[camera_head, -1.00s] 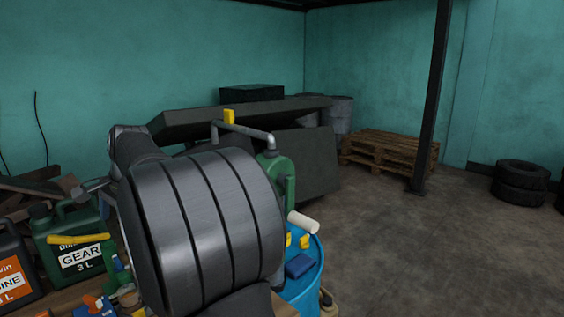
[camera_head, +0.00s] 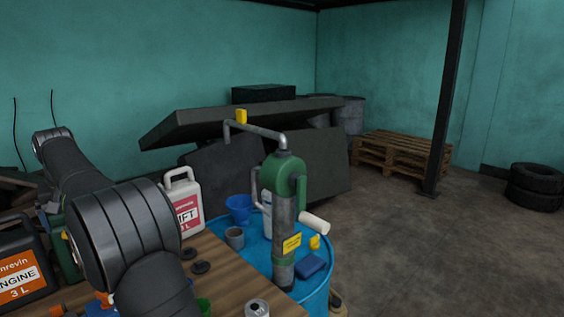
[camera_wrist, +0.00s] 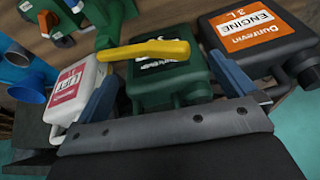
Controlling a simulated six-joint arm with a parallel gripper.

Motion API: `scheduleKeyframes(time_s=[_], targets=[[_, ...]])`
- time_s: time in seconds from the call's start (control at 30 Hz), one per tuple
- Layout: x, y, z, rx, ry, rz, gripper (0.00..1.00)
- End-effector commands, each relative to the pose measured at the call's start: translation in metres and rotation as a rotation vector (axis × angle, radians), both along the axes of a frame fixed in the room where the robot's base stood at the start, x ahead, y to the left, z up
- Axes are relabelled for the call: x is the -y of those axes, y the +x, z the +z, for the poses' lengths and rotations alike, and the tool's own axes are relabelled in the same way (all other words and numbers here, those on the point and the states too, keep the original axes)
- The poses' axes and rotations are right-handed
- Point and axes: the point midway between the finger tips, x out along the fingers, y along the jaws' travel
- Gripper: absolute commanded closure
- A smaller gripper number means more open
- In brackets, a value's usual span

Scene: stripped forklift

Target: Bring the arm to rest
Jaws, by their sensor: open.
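My gripper (camera_wrist: 165,66) is open in the wrist view, with its two blue fingers spread apart. Nothing is seen held between them. Beyond the fingers are the green jug (camera_wrist: 168,82) with a yellow bar across its view, the white jug (camera_wrist: 70,95) at left and the orange-labelled engine jug (camera_wrist: 262,45) at right. I cannot tell whether the fingers touch any jug. In the head view my arm, dark grey, fills the lower left over the bench and hides the gripper.
A blue drum (camera_head: 318,292) with a green-and-grey hand pump (camera_head: 284,215) stands right of the wooden bench (camera_head: 225,268). Open floor lies to the right.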

Motion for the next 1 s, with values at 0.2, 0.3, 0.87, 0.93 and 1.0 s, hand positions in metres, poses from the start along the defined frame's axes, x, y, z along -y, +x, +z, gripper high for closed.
scheduleKeyframes(time_s=[0.2, 0.3, 0.87, 0.93, 1.0], targets=[[-0.013, -0.002, -0.021, 0.027, -0.025, 0.076, 0.0], [-0.013, -0.002, -0.03, 0.026, -0.024, 0.074, 0.0], [-0.014, -0.002, -0.037, 0.027, -0.021, 0.072, 0.0], [-0.013, -0.002, -0.037, 0.027, -0.021, 0.071, 0.0], [-0.013, -0.002, -0.037, 0.027, -0.021, 0.071, 0.0]])
